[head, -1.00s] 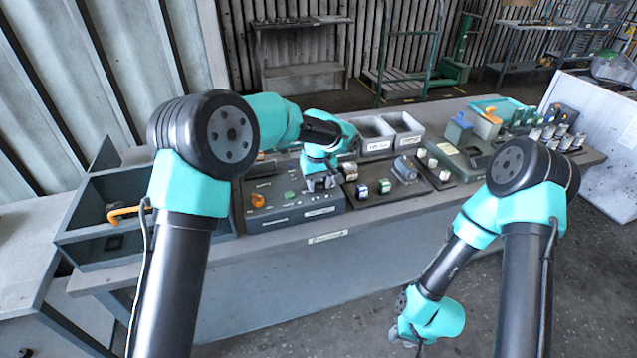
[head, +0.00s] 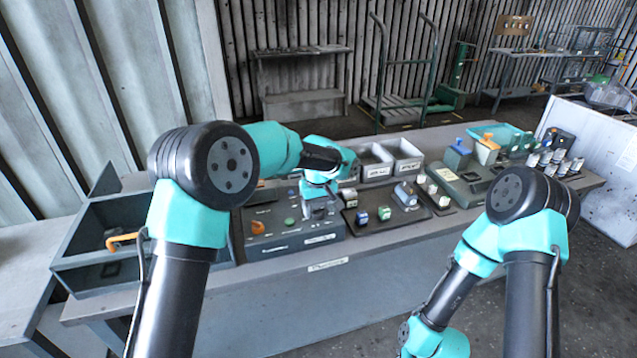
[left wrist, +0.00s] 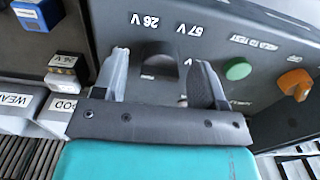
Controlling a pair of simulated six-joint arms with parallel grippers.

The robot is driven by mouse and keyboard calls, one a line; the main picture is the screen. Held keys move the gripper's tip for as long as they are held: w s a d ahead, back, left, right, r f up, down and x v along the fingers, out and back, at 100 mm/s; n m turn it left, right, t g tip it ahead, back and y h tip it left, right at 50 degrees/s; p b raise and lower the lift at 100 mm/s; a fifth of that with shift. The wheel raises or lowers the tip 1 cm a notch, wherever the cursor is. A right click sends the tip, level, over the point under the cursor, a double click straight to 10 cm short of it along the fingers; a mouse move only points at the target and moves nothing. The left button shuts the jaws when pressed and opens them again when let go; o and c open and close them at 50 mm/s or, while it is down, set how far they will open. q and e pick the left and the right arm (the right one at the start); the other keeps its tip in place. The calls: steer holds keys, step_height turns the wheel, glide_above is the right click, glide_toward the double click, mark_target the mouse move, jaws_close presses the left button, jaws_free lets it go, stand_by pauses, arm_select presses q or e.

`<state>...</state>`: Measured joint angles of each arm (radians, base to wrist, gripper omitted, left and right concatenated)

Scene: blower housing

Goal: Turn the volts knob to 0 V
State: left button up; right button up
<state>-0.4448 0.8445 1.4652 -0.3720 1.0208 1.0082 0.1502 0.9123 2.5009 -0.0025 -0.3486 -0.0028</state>
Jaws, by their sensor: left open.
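The dark volts knob (left wrist: 160,62) sits on a grey control panel (left wrist: 225,25), with printed "26 V" and "57 V" marks beside it. My left gripper (left wrist: 163,66) is open, with one finger on each side of the knob. A gap shows between the knob and each finger; I cannot tell whether either touches it. In the head view, my left gripper (head: 318,207) is over the right part of the panel (head: 280,244) and hides the knob. My right gripper is below the head view's bottom edge.
A green button (left wrist: 238,69) and an orange switch (left wrist: 296,82) are on the same panel. A dark board with small blocks (head: 385,215) stands right of it in the head view. Two grey bins (head: 405,150) are behind. A dark open box (head: 90,275) is at the left.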

mark_target(318, 209)
arm_select(q)
step_height(318, 209, up, 17)
stand_by(0.5)
steer(key=shift+f, duration=0.15)
